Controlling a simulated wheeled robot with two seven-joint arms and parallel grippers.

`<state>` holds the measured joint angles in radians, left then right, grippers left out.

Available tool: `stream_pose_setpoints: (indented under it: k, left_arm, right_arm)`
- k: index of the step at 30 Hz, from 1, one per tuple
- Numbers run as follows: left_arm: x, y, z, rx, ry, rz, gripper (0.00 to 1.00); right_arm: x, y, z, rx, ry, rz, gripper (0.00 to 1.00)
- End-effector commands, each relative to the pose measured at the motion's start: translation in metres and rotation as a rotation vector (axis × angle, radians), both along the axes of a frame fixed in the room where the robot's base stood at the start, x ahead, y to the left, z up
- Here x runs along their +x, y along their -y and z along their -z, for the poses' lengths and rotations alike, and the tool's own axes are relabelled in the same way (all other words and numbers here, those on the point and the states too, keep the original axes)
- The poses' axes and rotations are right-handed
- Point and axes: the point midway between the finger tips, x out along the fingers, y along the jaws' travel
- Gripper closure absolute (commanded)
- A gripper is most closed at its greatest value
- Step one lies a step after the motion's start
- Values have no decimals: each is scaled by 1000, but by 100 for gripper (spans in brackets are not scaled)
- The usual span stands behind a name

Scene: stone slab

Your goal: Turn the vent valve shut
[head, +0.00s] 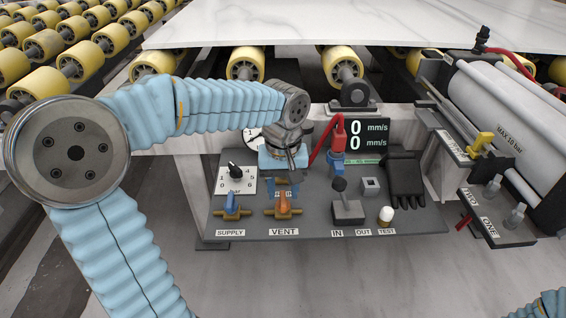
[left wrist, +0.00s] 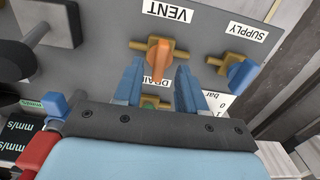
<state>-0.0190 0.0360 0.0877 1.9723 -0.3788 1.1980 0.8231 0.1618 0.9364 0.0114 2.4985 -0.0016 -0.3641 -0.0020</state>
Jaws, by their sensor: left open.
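The vent valve (head: 284,203) has an orange handle on a brass body, just above the VENT label (head: 284,232) on the grey panel. Its handle stands across the brass body. In the left wrist view the orange handle (left wrist: 158,54) lies just beyond the fingertips, roughly centred between them. My left gripper (head: 282,184) is open above the vent valve, its blue fingers also showing in the left wrist view (left wrist: 159,72). I cannot tell whether a finger touches the handle. My right gripper is out of view.
The blue-handled supply valve (head: 231,203) stands close left of the vent valve. A marble slab (head: 350,25) lies behind on rollers.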

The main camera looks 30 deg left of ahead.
Motion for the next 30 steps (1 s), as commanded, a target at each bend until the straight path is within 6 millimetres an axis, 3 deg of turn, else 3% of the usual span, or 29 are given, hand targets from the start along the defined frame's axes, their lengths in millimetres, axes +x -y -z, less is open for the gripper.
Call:
stream_pose_setpoints:
  k: [6, 13, 18, 30]
  left_arm:
    - [1, 0, -58, -2, 5, 0, 60]
    - [1, 0, -101, -1, 4, 0, 60]
    - [0, 0, -114, 0, 1, 0, 60]
    - [0, 0, -115, -1, 1, 0, 60]
  right_arm:
    - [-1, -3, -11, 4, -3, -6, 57]
    - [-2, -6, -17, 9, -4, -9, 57]
    - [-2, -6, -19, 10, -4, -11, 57]
    - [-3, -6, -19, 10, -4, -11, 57]
